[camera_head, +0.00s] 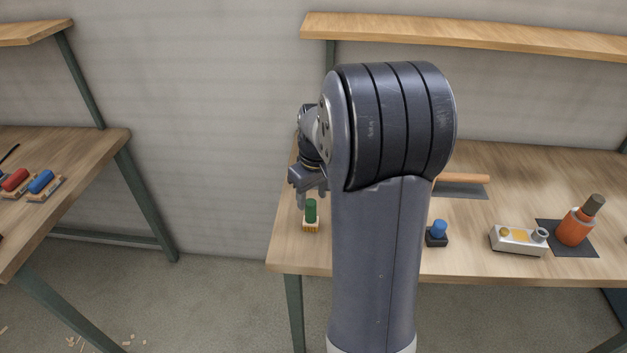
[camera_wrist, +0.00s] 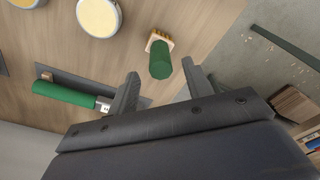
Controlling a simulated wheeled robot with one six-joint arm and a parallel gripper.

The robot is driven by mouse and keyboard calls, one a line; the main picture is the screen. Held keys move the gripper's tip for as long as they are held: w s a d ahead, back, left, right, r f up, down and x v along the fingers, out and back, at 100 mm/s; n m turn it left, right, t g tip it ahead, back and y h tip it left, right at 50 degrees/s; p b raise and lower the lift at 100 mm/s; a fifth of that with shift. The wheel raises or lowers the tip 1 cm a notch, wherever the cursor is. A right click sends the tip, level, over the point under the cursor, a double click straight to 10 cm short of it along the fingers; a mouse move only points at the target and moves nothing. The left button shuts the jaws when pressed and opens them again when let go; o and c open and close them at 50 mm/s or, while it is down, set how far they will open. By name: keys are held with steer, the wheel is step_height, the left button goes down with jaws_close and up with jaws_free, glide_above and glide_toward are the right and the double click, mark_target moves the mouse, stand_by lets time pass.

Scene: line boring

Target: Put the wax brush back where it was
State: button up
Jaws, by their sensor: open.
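My arm hides the middle of the bench in the head view.
A green-handled tool (camera_wrist: 65,93) lies on a grey mat close to the left finger. Round pale-topped items (camera_wrist: 100,16) sit beyond. Right of my arm are a blue-topped item (camera_head: 437,233), a grey box (camera_head: 518,240) and an orange bottle (camera_head: 574,226).

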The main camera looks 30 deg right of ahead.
steer(key=r, duration=0.6)
steer(key=shift+s, duration=0.3)
